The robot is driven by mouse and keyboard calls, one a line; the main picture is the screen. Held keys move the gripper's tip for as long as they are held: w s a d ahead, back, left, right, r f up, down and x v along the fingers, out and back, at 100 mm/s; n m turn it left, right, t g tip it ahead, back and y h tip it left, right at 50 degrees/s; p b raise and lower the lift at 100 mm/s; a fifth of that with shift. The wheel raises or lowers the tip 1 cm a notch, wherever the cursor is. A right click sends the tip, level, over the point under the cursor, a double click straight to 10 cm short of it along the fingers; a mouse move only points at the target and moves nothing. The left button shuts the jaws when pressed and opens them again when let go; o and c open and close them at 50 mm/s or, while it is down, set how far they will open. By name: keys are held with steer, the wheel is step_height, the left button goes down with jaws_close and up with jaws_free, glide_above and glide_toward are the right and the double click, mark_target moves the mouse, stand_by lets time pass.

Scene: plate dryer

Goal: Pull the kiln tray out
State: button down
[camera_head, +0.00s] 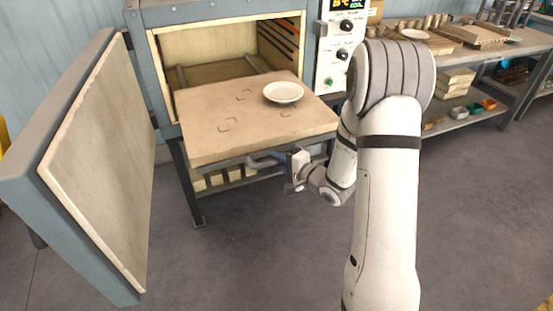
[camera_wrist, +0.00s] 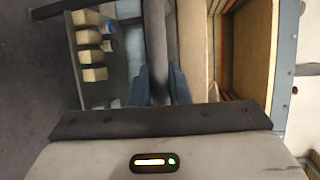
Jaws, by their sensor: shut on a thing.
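The beige kiln tray (camera_head: 205,108) sticks well out of the open kiln (camera_head: 150,60) in the head view. A white plate (camera_head: 283,92) rests on its right half, between corner marks. My gripper (camera_head: 268,160) is below the tray's front edge. In the wrist view, my gripper's blue fingers (camera_wrist: 160,85) are shut on a dark grey bar (camera_wrist: 159,45) along that edge. The tray's pale side (camera_wrist: 194,45) shows to the right of the bar. The tray's rear end is inside the kiln chamber.
The kiln door (camera_head: 100,165) stands wide open at the left. A control panel (camera_head: 342,45) is right of the opening. A lower shelf with several pale blocks (camera_wrist: 90,55) lies under the kiln. Workbenches (camera_head: 495,45) stand at the right. The floor (camera_head: 250,250) in front is clear.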

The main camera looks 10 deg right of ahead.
steer(key=shift+f, duration=0.1)
steer(key=c, duration=1.4)
jaws_free()
steer(key=p+v, duration=0.1)
steer(key=v, duration=0.6)
steer(key=shift+s+d, duration=0.2)
steer(key=shift+s, duration=0.1)
steer(key=shift+r, duration=0.2)
